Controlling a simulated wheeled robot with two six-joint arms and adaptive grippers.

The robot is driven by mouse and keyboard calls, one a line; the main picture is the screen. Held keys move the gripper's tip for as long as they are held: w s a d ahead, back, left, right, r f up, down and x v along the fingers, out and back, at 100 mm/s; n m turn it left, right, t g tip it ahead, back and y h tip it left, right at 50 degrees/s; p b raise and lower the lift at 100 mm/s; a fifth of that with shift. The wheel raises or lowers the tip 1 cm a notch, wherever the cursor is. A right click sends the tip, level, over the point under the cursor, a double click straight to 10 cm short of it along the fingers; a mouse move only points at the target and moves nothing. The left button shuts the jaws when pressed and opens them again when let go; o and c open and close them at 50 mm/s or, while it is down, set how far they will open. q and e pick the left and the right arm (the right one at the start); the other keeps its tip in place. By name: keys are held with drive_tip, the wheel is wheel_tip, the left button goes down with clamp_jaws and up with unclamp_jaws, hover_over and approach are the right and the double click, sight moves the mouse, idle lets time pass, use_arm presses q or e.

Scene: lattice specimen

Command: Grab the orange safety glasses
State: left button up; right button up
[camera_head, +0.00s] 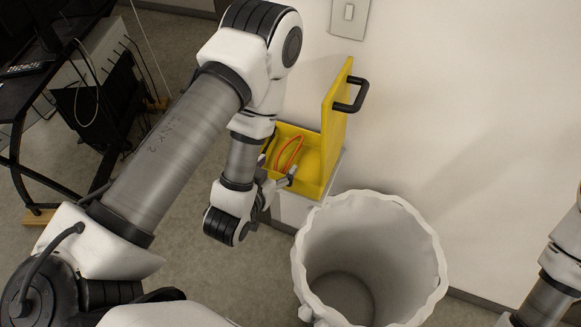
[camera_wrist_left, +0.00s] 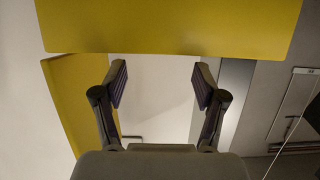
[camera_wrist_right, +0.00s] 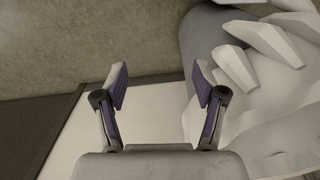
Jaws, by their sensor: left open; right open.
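The orange safety glasses (camera_head: 289,153) are in an open yellow box (camera_head: 313,187) by the wall, seen in the head view. Only their orange outline shows clearly. My left gripper (camera_head: 277,176) is open at the near side of the box, close to the glasses but not around them. In the left wrist view my left gripper (camera_wrist_left: 160,85) has its fingers apart and nothing between them. Yellow box panels (camera_wrist_left: 170,28) fill the top there; the glasses do not show. My right gripper (camera_wrist_right: 160,88) is open and empty in the right wrist view, away from the box.
The yellow lid (camera_head: 335,115) stands upright with a black handle (camera_head: 352,95). A white bin with a wavy rim (camera_head: 420,225) stands right in front of the box. A dark desk frame (camera_head: 30,150) and cables are at the left. The floor (camera_head: 195,250) between is clear.

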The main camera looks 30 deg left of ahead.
sight(287, 153)
use_arm(q)
drive_tip(key=x, duration=0.5)
drive_tip(key=p+x, duration=0.1)
drive_tip(key=x, duration=0.2)
drive_tip(key=shift+a+f, duration=0.3)
drive_tip(key=shift+a, duration=0.1)
drive_tip(key=shift+s, duration=0.1)
drive_tip(key=c, duration=1.1)
